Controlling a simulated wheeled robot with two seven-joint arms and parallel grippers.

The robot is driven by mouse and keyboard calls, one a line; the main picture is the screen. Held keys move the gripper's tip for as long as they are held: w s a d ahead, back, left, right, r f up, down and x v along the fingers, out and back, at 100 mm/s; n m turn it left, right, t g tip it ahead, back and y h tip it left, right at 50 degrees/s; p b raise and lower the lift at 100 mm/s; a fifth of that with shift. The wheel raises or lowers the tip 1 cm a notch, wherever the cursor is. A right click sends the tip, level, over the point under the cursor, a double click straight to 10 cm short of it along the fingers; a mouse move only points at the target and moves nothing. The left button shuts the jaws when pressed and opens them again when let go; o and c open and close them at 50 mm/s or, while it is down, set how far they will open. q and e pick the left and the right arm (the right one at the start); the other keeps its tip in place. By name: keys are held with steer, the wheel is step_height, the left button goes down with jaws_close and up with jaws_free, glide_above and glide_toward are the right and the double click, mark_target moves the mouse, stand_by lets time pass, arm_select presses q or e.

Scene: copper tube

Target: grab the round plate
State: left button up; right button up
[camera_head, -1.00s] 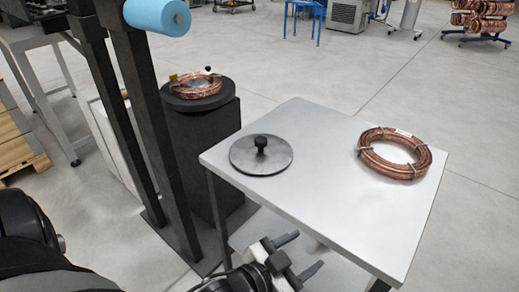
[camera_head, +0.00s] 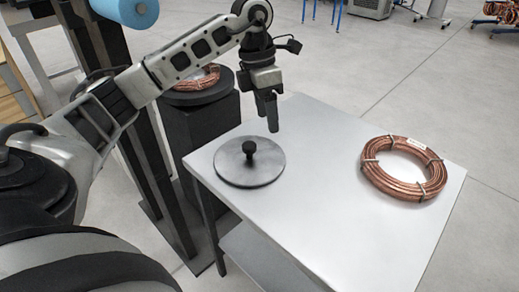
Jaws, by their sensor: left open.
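The round plate (camera_head: 236,170) is a flat grey disc with a black knob (camera_head: 249,148) standing at its middle. It lies on the left part of the metal table (camera_head: 330,217). My left gripper (camera_head: 268,118) hangs with its fingers pointing down, above and a little to the right of the knob in the picture. It is apart from the plate, open and empty. Its fingers overlap in this view, so the gap between them is hard to see. My right gripper is not in view.
A copper tube coil (camera_head: 403,183) lies on the right part of the table. A black pedestal (camera_head: 203,130) behind the table bears another copper coil (camera_head: 207,80), partly hidden by my left arm. Dark posts with a blue roll (camera_head: 126,10) stand at the left. The table's middle is clear.

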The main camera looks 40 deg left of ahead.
arm_select(q)
step_height(320, 180, up, 2)
steer(key=y, duration=0.2)
glide_above(249, 144)
steer(key=shift+n, duration=0.5)
steer(key=f, duration=0.3)
steer(key=f+b, duration=0.1)
steer(key=f, duration=0.5)
steer(key=shift+s+d+f+b, duration=0.15)
steer(key=shift+s+d+b, duration=0.1)
steer(key=shift+s+b, duration=0.15)
steer(key=shift+w+a+f, duration=0.1)
steer(key=shift+w+f, duration=0.05)
steer(key=shift+f, duration=1.25)
steer(key=shift+w+a+f, duration=0.1)
steer(key=shift+w+f, duration=0.05)
steer(key=shift+f, duration=1.25)
jaws_close()
